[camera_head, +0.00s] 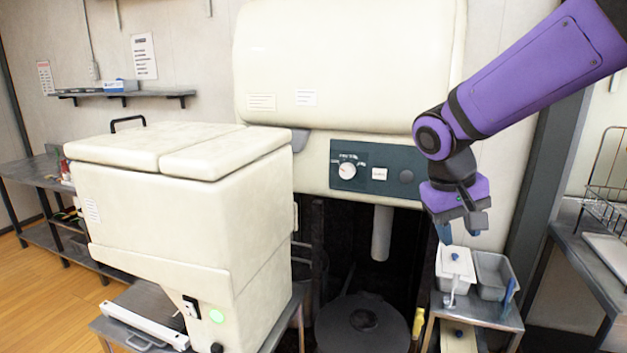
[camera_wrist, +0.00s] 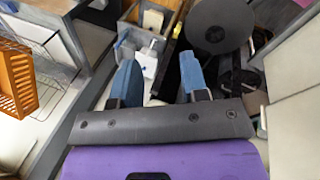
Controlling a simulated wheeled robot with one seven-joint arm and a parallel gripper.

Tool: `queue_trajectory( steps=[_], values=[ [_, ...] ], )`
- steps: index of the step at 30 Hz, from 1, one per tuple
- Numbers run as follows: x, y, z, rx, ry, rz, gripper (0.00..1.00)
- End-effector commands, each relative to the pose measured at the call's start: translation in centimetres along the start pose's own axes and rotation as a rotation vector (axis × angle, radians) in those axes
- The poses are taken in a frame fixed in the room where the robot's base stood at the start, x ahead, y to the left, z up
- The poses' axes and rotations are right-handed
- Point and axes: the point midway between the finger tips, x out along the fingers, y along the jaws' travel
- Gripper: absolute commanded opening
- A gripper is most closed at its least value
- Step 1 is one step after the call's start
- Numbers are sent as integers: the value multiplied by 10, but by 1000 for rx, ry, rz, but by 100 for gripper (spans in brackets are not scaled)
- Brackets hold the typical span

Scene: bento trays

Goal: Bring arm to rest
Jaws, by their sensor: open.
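My purple arm reaches in from the upper right of the head view. My gripper (camera_head: 459,233) hangs pointing down above a small metal stand, over a white-lidded container. In the wrist view my gripper (camera_wrist: 158,82) shows two blue fingertips set well apart, with nothing between them.
A large cream machine (camera_head: 350,70) with a dial panel stands behind, with a round dark lid (camera_head: 362,325) below it. A cream cabinet (camera_head: 185,215) fills the left. A wire rack (camera_head: 606,205) stands on the right counter. An orange basket (camera_wrist: 17,82) shows in the wrist view.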

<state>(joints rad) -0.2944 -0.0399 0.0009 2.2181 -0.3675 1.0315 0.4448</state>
Motion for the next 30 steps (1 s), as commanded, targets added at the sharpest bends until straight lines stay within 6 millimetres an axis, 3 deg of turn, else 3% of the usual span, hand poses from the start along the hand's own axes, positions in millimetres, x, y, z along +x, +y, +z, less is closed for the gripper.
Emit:
queue_trajectory(
  steps=[9,21,30],
  values=[
    [-36,44,70,61,126,-145,41],
    [-56,67,154,112,328,-267,41],
    [-58,68,180,124,407,-296,41]
  ],
)
